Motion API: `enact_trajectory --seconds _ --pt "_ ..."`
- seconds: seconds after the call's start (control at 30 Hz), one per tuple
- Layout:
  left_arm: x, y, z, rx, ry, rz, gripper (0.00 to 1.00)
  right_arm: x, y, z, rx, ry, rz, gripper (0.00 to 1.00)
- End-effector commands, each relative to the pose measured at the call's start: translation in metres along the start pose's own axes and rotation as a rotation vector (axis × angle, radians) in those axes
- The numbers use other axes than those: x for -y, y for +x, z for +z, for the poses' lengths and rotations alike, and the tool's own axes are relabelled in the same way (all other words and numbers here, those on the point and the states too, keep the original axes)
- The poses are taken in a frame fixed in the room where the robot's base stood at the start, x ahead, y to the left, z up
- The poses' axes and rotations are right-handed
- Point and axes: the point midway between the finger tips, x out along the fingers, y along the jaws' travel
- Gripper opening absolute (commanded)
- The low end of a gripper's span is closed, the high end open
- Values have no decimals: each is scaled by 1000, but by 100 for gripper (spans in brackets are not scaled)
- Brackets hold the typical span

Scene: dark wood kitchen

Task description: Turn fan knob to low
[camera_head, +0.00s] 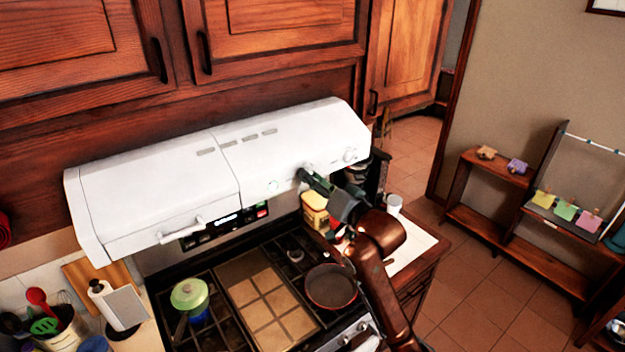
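The white range hood (160,190) hangs under the wood cabinets, above the stove. Round white knobs sit on its sloped front: a right knob (350,155) stands clear, and a left knob (273,185) also shows. My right gripper (306,176) reaches up from the lower right to the hood front, between these two. Its dark fingertips are at or very near a small knob-like part (308,168), which they partly cover. I cannot tell whether they touch it or how far the fingers are apart. The knob markings are too small to read. My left gripper is not in view.
Below is the stove (235,345) with a green-lidded pot (189,293) and a dark pan (331,287). A yellow container (315,208) stands behind the stove near my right arm. A paper towel holder (120,305) is at left. The floor at right is open.

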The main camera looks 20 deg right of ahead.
Motion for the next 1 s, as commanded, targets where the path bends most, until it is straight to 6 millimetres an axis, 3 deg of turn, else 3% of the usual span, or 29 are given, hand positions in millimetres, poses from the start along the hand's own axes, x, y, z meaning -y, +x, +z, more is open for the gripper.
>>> enact_trajectory --seconds 0.1,0.47,1.0 --pt "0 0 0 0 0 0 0 0 0 1 2 0 0 41" --pt "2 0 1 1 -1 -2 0 0 -5 1 3 0 0 41" --pt "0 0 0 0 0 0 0 -1 -103 1 2 -2 1 41"
